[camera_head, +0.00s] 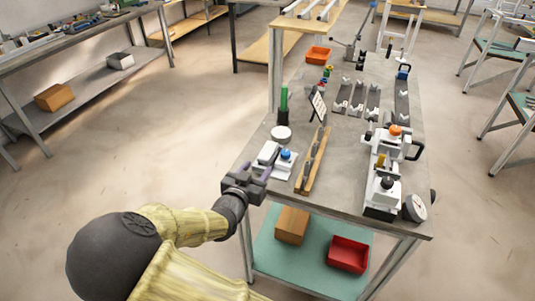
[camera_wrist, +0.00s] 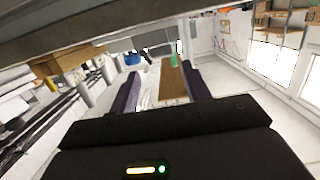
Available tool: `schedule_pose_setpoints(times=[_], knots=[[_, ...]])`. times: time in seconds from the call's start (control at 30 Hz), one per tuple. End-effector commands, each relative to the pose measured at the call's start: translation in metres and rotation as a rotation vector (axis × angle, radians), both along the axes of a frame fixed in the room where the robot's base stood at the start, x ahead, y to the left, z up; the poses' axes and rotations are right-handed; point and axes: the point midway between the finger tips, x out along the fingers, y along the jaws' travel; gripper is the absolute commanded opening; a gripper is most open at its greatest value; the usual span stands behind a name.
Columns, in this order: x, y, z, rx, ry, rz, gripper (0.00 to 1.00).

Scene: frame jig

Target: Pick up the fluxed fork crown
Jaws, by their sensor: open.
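My gripper (camera_head: 265,170) is at the near left edge of the bench, beside a white plate (camera_head: 284,172) with a blue-capped jar (camera_head: 286,155). In the wrist view my gripper (camera_wrist: 162,84) shows two purple fingers spread apart, with nothing held between them. I cannot clearly pick out the fluxed fork crown. A wooden rack (camera_head: 313,165) holding small grey metal parts stands just right of the plate; whether one is the crown is too small to tell. In the wrist view a brown wooden surface (camera_wrist: 171,83) and a pale shape show beyond the fingers.
A white fixture with an orange knob (camera_head: 395,131) and a round dial (camera_head: 414,208) stand at the right. A white round tub (camera_head: 281,133), green bottle (camera_head: 284,98) and tilted sign (camera_head: 318,106) are behind the plate. A red bin (camera_head: 348,255) sits on the lower shelf.

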Motion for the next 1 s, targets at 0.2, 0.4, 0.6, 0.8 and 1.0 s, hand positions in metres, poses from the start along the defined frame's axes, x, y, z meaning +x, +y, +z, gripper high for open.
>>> schedule_pose_setpoints(times=[0.2, 0.4, 0.6, 0.8, 1.0], knots=[[0.032, -0.012, -0.005, -0.001, 0.0, -0.001, 0.47], [0.038, -0.015, -0.006, 0.001, 0.001, -0.003, 0.47], [0.039, -0.016, -0.006, 0.0, 0.0, -0.004, 0.47], [0.057, -0.019, -0.006, -0.003, -0.001, -0.001, 0.47], [0.082, -0.025, -0.009, -0.001, 0.0, 0.003, 0.47]])
